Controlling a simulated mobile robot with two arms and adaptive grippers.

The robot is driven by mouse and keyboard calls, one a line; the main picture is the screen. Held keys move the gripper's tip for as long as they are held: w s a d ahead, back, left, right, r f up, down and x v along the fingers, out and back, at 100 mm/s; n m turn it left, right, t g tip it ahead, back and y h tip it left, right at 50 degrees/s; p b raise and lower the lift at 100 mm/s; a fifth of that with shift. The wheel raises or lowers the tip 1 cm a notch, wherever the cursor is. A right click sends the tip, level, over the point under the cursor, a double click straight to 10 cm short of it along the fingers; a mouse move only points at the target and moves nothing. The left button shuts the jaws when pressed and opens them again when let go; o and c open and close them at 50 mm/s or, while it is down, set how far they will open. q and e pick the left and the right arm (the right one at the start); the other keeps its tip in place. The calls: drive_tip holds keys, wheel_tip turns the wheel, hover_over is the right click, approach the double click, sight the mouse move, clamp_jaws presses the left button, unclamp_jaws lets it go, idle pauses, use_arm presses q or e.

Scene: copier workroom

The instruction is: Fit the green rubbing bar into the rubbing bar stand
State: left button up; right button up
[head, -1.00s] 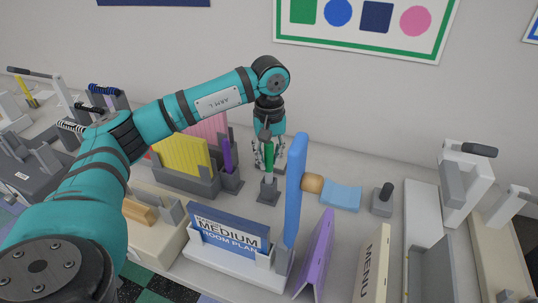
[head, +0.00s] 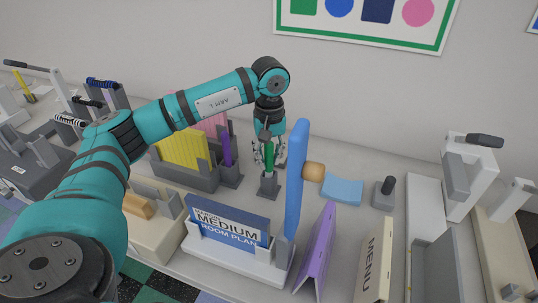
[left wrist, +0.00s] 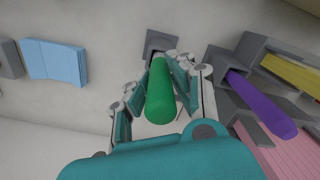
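The green rubbing bar (head: 269,156) stands upright, its lower end in the grey rubbing bar stand (head: 268,188) on the table. In the left wrist view the green bar (left wrist: 160,95) is seen from above, with the stand (left wrist: 157,42) just beyond it. My left gripper (head: 270,150) comes down over the bar from above. Its fingers lie on both sides of the bar, with a visible gap on at least one side, so it looks open around it. How deep the bar sits is hidden. My right gripper is not in view.
A purple bar (head: 227,150) in its holder and a file rack with yellow sheets (head: 183,152) stand close on the left. A tall blue bar (head: 296,180) rises close on the right. A light blue cloth (head: 342,191) and a grey post stand (head: 384,192) lie farther right.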

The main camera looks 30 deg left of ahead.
use_arm(q)
drive_tip(key=o, duration=0.5)
wheel_tip(320, 180, up, 12)
drive_tip(key=shift+r, duration=0.1)
idle(0.7)
